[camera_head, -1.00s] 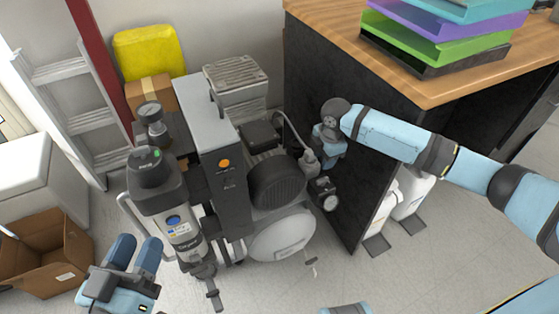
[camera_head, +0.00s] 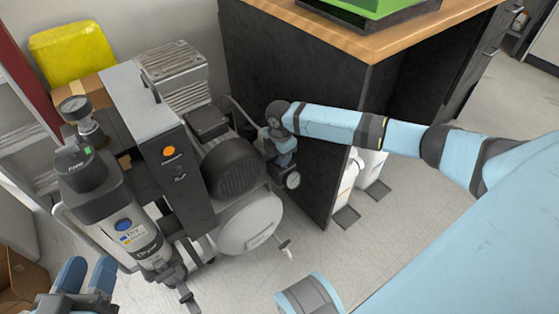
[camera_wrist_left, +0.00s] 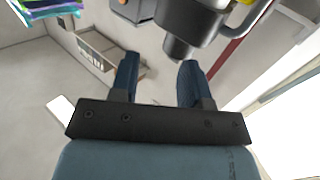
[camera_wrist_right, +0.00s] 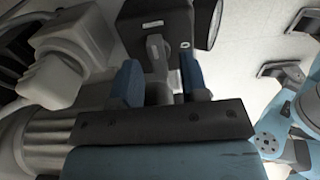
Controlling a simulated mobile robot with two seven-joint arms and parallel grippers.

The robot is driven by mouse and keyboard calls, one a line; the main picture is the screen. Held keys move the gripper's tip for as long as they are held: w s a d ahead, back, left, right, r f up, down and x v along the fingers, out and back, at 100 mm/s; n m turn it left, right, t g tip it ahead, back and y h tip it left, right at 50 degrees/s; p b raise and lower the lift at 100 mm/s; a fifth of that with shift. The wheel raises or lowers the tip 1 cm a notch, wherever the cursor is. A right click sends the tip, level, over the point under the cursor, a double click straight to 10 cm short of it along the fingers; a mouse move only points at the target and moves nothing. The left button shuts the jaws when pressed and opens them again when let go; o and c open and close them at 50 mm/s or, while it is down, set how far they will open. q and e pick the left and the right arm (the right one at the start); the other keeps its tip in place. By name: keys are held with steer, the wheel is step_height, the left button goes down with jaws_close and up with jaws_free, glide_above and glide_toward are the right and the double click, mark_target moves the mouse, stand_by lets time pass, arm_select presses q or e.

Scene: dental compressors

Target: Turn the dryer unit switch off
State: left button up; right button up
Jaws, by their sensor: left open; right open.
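The dryer unit (camera_head: 105,205) is a grey upright cylinder at the left of the compressor in the head view. It has a dark cap with a small green mark (camera_head: 88,150) and a blue round spot (camera_head: 123,225) on its label. Beside it stands a tall dark panel (camera_head: 185,185) with an orange round piece (camera_head: 168,151). I cannot tell which part is the switch. My left gripper (camera_head: 88,275) is open and empty, low in front of the dryer. My right gripper (camera_head: 283,160) is open at the compressor's right side; its wrist view shows a small grey lever (camera_wrist_right: 155,50) between the fingers.
A black gauge housing (camera_wrist_right: 170,25) is close before my right fingers. The wood-topped desk (camera_head: 335,38) stands close behind my right arm. A cardboard box (camera_head: 20,275) lies at the lower left. The floor right of the compressor is partly clear.

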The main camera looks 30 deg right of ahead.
steer(key=shift+f, duration=0.35)
